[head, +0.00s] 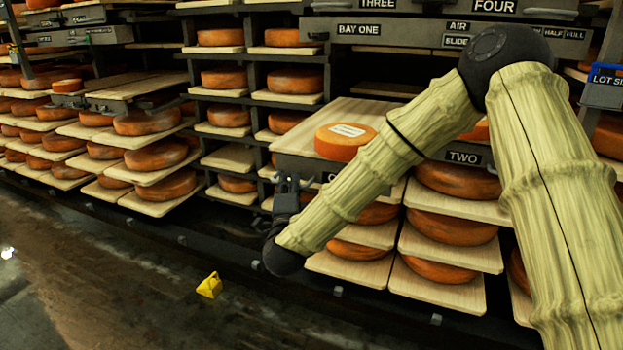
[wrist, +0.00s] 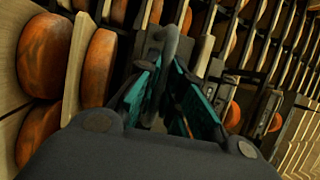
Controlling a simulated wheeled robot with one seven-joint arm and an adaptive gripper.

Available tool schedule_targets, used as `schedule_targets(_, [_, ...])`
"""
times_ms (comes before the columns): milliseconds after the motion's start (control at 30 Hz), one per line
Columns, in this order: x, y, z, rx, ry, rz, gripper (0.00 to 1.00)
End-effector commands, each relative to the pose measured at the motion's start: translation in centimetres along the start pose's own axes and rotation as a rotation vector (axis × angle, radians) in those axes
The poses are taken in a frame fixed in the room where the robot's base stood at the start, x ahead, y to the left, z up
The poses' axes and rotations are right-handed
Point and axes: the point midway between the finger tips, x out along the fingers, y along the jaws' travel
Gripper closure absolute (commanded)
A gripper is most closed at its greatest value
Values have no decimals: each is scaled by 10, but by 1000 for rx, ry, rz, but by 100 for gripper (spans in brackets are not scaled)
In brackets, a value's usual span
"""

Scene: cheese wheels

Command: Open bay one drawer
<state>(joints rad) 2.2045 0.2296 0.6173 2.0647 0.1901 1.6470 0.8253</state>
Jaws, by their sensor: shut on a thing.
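The bay one drawer (head: 290,140) juts forward from the rack as a pale wooden board with a dark front. Its front label is mostly covered by my arm. An orange cheese wheel (head: 338,146) with a white label sits on it. My gripper (head: 287,186) is at the left end of the drawer's front, low and partly hidden by my wrist. In the wrist view my gripper (wrist: 172,88) has its teal-padded fingers around a grey curved handle (wrist: 171,42), shut on it.
The drawer marked TWO (head: 463,157) is to the right, behind my arm. The BAY ONE sign (head: 358,30) is above. Shelves of cheese wheels (head: 158,155) fill the left. A yellow object (head: 209,285) lies on the floor, which is otherwise mostly clear at lower left.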

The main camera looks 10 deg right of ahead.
Motion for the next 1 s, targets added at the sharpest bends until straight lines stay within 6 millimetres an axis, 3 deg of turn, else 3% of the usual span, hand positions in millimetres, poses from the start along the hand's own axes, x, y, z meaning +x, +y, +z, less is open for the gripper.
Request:
schedule_targets(133, [-6,-3,12,4,-14,-2,100])
schedule_targets(533, [-7,-3,10,3,-10,-2,100])
schedule_targets(567, [-7,-3,10,3,-10,-2,85])
schedule_targets(667, [-6,-3,10,3,-8,-2,68])
schedule_targets(1000, [-8,-3,10,2,-8,-1,68])
